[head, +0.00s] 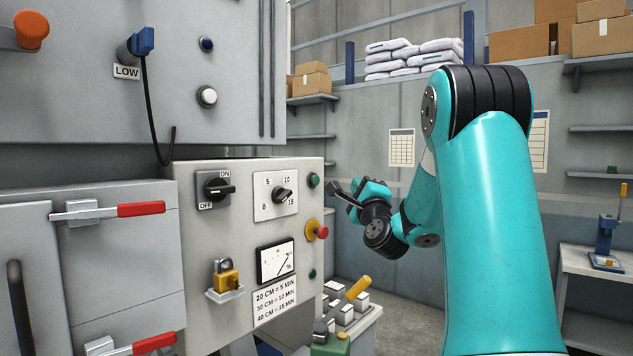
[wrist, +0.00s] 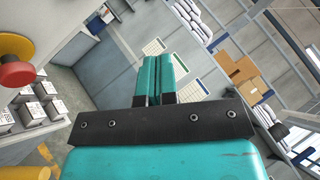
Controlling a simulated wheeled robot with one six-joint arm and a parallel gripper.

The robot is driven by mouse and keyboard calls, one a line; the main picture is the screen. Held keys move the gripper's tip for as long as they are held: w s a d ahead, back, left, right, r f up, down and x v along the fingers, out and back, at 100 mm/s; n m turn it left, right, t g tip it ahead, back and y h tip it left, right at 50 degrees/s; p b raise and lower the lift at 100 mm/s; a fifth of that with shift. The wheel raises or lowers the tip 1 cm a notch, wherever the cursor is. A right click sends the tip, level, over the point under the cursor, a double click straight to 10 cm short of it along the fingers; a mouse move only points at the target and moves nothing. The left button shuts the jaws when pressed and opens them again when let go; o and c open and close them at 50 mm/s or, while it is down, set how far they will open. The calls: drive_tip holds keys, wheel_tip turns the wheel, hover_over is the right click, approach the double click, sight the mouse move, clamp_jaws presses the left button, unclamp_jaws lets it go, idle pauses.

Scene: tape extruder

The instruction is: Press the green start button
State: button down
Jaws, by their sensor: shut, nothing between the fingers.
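The green start button (head: 313,180) is a small round knob at the upper right of the grey control panel (head: 240,235), right of the timer dial. My gripper (head: 372,188) is in front of the panel, right of the button and apart from it in the head view. Its teal fingers are shut together and empty, which the wrist view (wrist: 161,65) shows clearly. They point toward the back wall. The green button does not show in the wrist view.
Below the button is a red emergency button (head: 321,233) on a yellow base, near in the wrist view (wrist: 16,73). The panel also holds an on/off switch (head: 216,188), timer dial (head: 281,196), gauge (head: 275,262) and padlock (head: 226,275).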

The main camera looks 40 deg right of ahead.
sight(315, 180)
drive_tip(key=w+p, duration=0.8)
drive_tip(key=p, duration=0.1)
drive_tip(key=shift+w+a+p, duration=0.35)
drive_tip(key=shift+a, duration=0.05)
drive_tip(key=shift+w+r+p, duration=0.1)
drive_tip(key=shift+w+p, duration=0.05)
drive_tip(key=shift+p, duration=0.15)
idle(1.5)
drive_tip(key=shift+w+p, duration=0.25)
drive_tip(key=shift+p, duration=0.05)
